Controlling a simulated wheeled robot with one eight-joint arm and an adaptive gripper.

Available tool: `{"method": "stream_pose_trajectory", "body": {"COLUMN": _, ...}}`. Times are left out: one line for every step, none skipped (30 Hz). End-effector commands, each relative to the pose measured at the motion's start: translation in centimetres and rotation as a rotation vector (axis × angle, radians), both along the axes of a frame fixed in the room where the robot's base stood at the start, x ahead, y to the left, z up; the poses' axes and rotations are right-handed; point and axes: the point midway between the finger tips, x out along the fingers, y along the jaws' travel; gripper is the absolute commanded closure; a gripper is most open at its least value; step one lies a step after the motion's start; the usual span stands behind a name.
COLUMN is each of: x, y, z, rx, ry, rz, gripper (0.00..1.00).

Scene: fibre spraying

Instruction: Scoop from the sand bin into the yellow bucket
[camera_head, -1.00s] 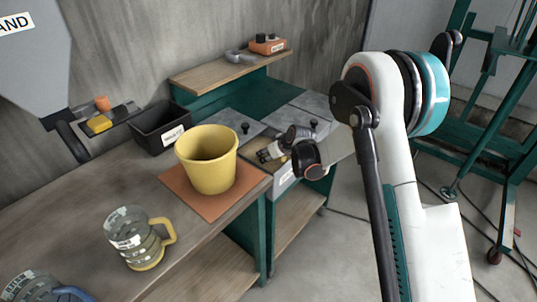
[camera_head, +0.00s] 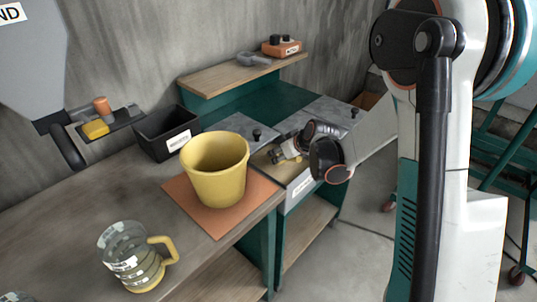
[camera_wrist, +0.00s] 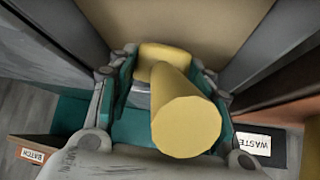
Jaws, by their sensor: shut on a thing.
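The yellow bucket (camera_head: 218,185) stands upright and open on an orange-brown mat (camera_head: 200,210) on the table. Right of it, a bin with tan contents (camera_head: 264,162), which look like sand, is set in the green-framed bench; its front label is too small to read. My gripper (camera_head: 277,156) is at this bin's opening. In the wrist view my gripper (camera_wrist: 165,90) is shut on the thick yellow handle of a scoop (camera_wrist: 187,125). The scoop's far end points at the tan sand surface (camera_wrist: 205,25) between grey walls. Whether the scoop holds sand is hidden.
A clear jug with a yellow handle (camera_head: 135,262) stands at the table's front left. A black bin (camera_head: 168,138) sits behind the bucket. Grey lids (camera_head: 322,112) with black knobs flank the sand bin. A grey hopper (camera_head: 30,70) hangs at the upper left.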

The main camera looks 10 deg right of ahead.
Motion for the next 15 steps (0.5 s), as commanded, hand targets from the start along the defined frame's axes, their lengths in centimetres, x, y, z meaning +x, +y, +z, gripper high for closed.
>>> {"method": "stream_pose_trajectory", "body": {"x": -0.1, "y": -0.1, "z": 0.3, "rx": 0.001, "ry": -0.004, "rz": -0.001, "gripper": 0.79}}
{"method": "stream_pose_trajectory", "body": {"x": -0.1, "y": -0.1, "z": 0.4, "rx": 0.002, "ry": -0.006, "rz": -0.001, "gripper": 0.79}}
{"method": "stream_pose_trajectory", "body": {"x": -0.1, "y": -0.1, "z": 0.6, "rx": 0.004, "ry": -0.01, "rz": -0.001, "gripper": 0.79}}
{"method": "stream_pose_trajectory", "body": {"x": -0.1, "y": -0.1, "z": 0.8, "rx": 0.005, "ry": -0.014, "rz": -0.001, "gripper": 0.79}}
{"method": "stream_pose_trajectory", "body": {"x": -0.1, "y": -0.1, "z": 1.0, "rx": 0.007, "ry": -0.019, "rz": -0.001, "gripper": 0.79}}
{"method": "stream_pose_trajectory", "body": {"x": -0.1, "y": -0.1, "z": 1.3, "rx": 0.009, "ry": -0.024, "rz": -0.001, "gripper": 0.79}}
{"method": "stream_pose_trajectory", "body": {"x": -0.1, "y": -0.1, "z": 1.5, "rx": 0.011, "ry": -0.029, "rz": -0.001, "gripper": 0.79}}
{"method": "stream_pose_trajectory", "body": {"x": -0.1, "y": 0.0, "z": 1.7, "rx": 0.014, "ry": -0.034, "rz": -0.001, "gripper": 0.79}}
{"method": "stream_pose_trajectory", "body": {"x": -0.1, "y": -0.1, "z": 2.0, "rx": 0.016, "ry": -0.041, "rz": -0.001, "gripper": 0.79}}
{"method": "stream_pose_trajectory", "body": {"x": -0.1, "y": -0.1, "z": 2.2, "rx": 0.017, "ry": -0.046, "rz": 0.0, "gripper": 0.79}}
{"method": "stream_pose_trajectory", "body": {"x": -0.1, "y": -0.1, "z": 2.4, "rx": 0.019, "ry": -0.051, "rz": -0.001, "gripper": 0.79}}
{"method": "stream_pose_trajectory", "body": {"x": -0.1, "y": -0.1, "z": 2.7, "rx": 0.022, "ry": -0.058, "rz": -0.001, "gripper": 0.79}}
{"method": "stream_pose_trajectory", "body": {"x": -0.2, "y": -0.1, "z": 2.9, "rx": 0.025, "ry": -0.063, "rz": -0.002, "gripper": 0.79}}
{"method": "stream_pose_trajectory", "body": {"x": -0.2, "y": -0.1, "z": 3.2, "rx": 0.027, "ry": -0.068, "rz": -0.001, "gripper": 0.79}}
{"method": "stream_pose_trajectory", "body": {"x": -0.2, "y": -0.1, "z": 3.4, "rx": 0.029, "ry": -0.075, "rz": -0.001, "gripper": 0.79}}
